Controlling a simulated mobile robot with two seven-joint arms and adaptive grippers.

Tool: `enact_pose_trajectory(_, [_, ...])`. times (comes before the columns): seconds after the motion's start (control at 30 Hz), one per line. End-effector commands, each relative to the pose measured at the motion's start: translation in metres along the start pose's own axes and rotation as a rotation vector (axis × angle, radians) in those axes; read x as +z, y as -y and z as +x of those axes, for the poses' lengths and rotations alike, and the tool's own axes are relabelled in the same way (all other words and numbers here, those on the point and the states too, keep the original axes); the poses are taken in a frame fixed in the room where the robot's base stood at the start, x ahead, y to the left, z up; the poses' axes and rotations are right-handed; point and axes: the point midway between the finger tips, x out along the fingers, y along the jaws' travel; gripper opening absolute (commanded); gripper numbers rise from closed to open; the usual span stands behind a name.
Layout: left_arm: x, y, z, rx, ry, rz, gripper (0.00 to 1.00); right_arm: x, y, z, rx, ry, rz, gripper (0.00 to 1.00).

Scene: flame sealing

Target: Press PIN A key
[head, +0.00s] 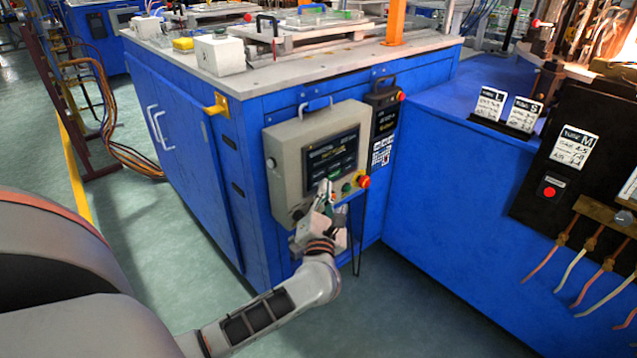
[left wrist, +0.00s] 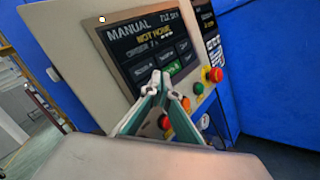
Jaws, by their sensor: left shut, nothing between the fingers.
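The control panel (head: 290,150) is a beige box on the front of a blue cabinet. Its dark touchscreen (head: 332,152) shows larger in the left wrist view (left wrist: 135,32), where it reads "MANUAL" and "NOT HOME" above several small keys. One key (left wrist: 174,67) has a green label; I cannot read which key is PIN A. My left gripper (head: 326,190) is shut and empty, at the lower part of the panel. In the left wrist view its closed fingertips (left wrist: 160,78) overlap the screen's lower edge and hide part of the keys. I cannot tell whether they touch it. My right gripper is not in view.
A red emergency stop button (left wrist: 213,75) on a yellow base and a green button (left wrist: 198,88) sit right of the fingers. A black box (head: 384,112) hangs beside the panel. A blue bench with label cards (head: 490,103) stands at right.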

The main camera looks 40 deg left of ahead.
Motion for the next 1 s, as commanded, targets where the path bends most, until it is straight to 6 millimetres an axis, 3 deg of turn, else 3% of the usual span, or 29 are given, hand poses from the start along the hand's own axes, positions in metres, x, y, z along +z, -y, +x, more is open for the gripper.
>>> enact_pose_trajectory(0.53, [0.006,0.006,-0.008,-0.001,-0.001,-0.001,0.00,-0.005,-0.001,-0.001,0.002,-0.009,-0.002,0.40])
enact_pose_trajectory(1.0, [0.026,0.026,-0.036,-0.001,-0.001,-0.003,0.00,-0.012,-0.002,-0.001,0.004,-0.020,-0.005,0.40])
